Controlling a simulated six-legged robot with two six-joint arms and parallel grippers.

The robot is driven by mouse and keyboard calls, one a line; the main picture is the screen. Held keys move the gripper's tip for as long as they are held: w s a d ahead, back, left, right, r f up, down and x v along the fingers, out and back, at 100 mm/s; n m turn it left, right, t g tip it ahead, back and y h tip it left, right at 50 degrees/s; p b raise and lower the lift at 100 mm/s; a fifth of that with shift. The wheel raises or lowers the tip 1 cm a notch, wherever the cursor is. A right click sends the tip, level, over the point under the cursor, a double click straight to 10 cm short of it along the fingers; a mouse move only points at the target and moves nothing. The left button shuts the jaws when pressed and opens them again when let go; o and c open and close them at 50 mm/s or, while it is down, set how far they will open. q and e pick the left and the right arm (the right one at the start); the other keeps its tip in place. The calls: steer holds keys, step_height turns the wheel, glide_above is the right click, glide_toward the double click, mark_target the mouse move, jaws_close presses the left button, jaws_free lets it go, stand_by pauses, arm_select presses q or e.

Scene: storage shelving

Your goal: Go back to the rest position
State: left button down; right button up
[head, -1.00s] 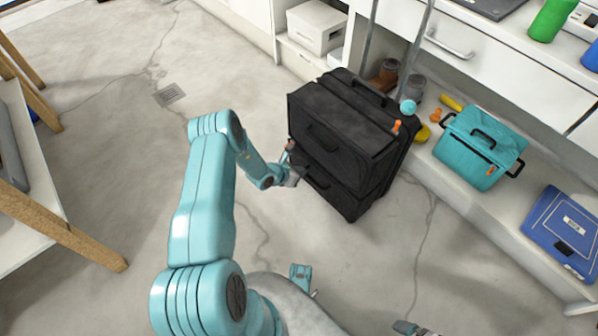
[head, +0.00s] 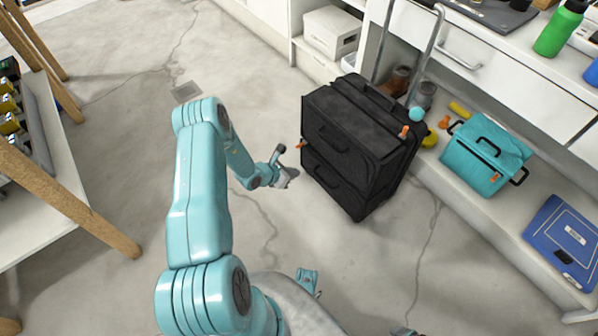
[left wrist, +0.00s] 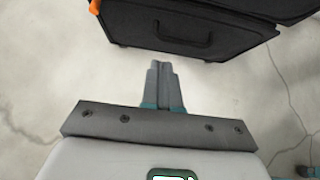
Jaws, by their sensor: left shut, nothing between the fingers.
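My left gripper (head: 284,163) is beside the left face of the black suitcase stack in the head view, with a small gap between them. It is shut and holds nothing. In the left wrist view its fingers (left wrist: 161,72) are together over bare floor, below the suitcase's dark side. My left arm is bent, rising from the bottom and reaching right. My right gripper cannot be made out.
The black suitcase stack (head: 362,150) stands on the floor, with orange tabs on it. A shelf unit at right holds a teal box (head: 483,160) and a blue case (head: 562,232). A white table (head: 42,205) with wooden legs is at left. Floor between is free.

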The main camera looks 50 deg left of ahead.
arm_select(q)
steer(key=w+d+r+m+h, duration=0.3)
steer(key=w+d+r, duration=0.25)
steer(key=d, duration=0.55)
steer(key=s+d+r+m+g+h, duration=0.1)
steer(key=d+m+h, duration=0.15)
steer(key=d, duration=0.35)
steer(key=s+d+r+m+g+h, duration=0.1)
steer(key=s+d+r+m+g, duration=0.15)
steer(key=d, duration=0.45)
steer(key=s+d+m+g+y, duration=0.2)
steer(key=s+d+m+g, duration=0.25)
steer(key=s+m, duration=0.55)
steer(key=s+d+m+g+y, duration=0.1)
steer(key=s+d+m+g, duration=0.35)
steer(key=s+m, duration=0.6)
step_height(320, 180, up, 27)
steer(key=w+m+t+p, duration=0.2)
steer(key=m+t+p, duration=0.1)
steer(key=p, duration=2.6)
steer(key=shift+d+r+m, duration=0.2)
steer(key=shift+d+m, duration=0.2)
steer(key=shift+m, duration=0.45)
